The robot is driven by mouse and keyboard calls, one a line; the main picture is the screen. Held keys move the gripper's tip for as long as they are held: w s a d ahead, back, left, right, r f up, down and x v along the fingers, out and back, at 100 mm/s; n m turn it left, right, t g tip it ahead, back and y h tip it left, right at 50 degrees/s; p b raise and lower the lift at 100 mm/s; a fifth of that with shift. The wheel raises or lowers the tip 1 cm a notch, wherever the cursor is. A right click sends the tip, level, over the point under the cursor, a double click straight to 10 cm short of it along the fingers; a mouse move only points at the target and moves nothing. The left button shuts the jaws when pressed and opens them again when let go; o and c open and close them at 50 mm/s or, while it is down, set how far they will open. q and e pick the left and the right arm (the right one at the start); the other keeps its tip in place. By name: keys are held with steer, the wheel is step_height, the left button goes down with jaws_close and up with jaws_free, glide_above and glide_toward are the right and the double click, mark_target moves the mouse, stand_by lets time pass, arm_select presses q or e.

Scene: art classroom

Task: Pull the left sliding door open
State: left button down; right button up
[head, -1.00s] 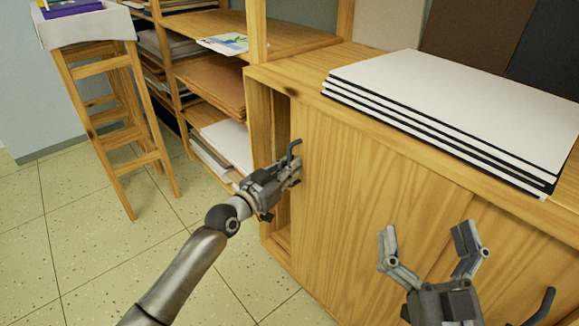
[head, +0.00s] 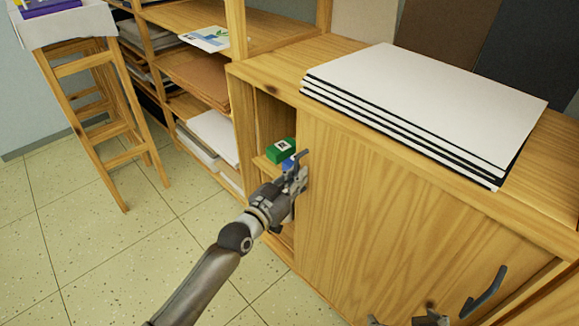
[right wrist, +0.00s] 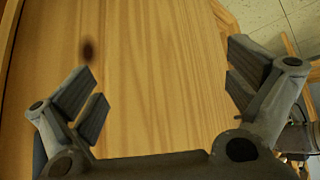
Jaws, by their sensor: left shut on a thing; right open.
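The left sliding door (head: 360,190) is a light wooden panel on the cabinet front. A gap at its left edge opens into the cabinet. My left gripper (head: 298,180) is shut on the dark handle (head: 300,156) near that edge, and its fingers hide most of the handle. My right gripper (head: 410,321) is only partly in view at the bottom of the head view. In the right wrist view its fingers (right wrist: 165,85) are spread and empty, with wood grain behind them.
A green box (head: 281,151) and a blue item show inside the gap. White boards (head: 420,100) are stacked on the cabinet top. Another dark handle (head: 484,292) is at lower right. A wooden stool (head: 95,120) and open shelves stand left; the floor there is clear.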

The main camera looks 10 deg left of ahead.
arm_select(q)
steer(key=shift+s+d+f+p, duration=0.15)
steer(key=shift+s+d+p, duration=0.6)
steer(key=shift+d, duration=0.3)
arm_select(e)
steer(key=s+d+f+g+h, duration=0.1)
steer(key=s+d+f+g, duration=0.1)
steer(key=s+g, duration=0.2)
steer(key=s, duration=0.3)
steer(key=shift+s+d, duration=0.15)
steer(key=shift+s, duration=0.1)
arm_select(q)
steer(key=c, duration=1.5)
jaws_free()
steer(key=shift+s+a, duration=0.1)
steer(key=shift+s, duration=0.05)
steer(key=v, duration=1.1)
steer(key=shift+s+a, duration=0.15)
steer(key=shift+s, duration=0.2)
